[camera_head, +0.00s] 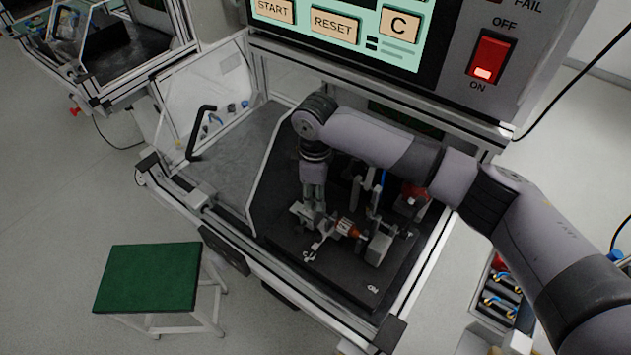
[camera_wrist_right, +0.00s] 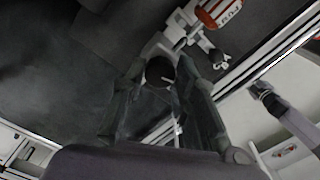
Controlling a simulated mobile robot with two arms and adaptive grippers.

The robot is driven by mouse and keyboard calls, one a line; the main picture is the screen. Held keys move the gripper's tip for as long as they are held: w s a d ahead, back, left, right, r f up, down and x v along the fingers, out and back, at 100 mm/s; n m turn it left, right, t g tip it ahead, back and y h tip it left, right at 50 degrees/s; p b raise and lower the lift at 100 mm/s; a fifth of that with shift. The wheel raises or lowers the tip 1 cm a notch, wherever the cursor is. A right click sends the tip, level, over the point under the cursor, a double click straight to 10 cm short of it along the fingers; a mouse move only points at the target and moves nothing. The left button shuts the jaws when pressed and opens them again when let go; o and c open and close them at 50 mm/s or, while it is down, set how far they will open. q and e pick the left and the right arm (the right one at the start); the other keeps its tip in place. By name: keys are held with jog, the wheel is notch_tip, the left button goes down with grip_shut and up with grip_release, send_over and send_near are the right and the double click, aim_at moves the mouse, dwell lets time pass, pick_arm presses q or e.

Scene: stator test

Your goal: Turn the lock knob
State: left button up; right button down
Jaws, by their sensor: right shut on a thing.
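My right gripper (camera_head: 314,206) reaches down from above onto the fixture on the dark plate (camera_head: 318,262) of the test bench. In the right wrist view its two fingers (camera_wrist_right: 162,72) stand on either side of a round black lock knob (camera_wrist_right: 160,70), and the gripper is shut on it. The knob is mostly hidden behind the fingers in the head view. An orange and silver part (camera_head: 347,228) sits in the fixture just right of the gripper. The orange part also shows at the top of the wrist view (camera_wrist_right: 222,12). My left gripper is not in view.
A control panel with a red rocker switch (camera_head: 489,57) rises behind the bench. A clear slanted guard panel (camera_head: 275,160) stands left of my gripper. A black handle (camera_head: 201,132) is farther left. A green-topped stool (camera_head: 148,277) stands on the floor in front.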

jog(key=m+p, duration=0.7)
jog(key=shift+r, duration=0.25)
jog(key=m+p, duration=0.1)
jog(key=m, duration=0.1)
jog(key=shift+f+m+p, duration=0.1)
jog(key=shift+m+p, duration=0.2)
jog(key=shift+p, duration=0.1)
jog(key=shift+f+m, duration=0.1)
jog(key=shift+m, duration=0.9)
jog(key=shift+p, duration=0.3)
jog(key=c, duration=1.3)
grip_release()
notch_tip(320, 180, up, 12)
jog(key=shift+f, duration=0.1)
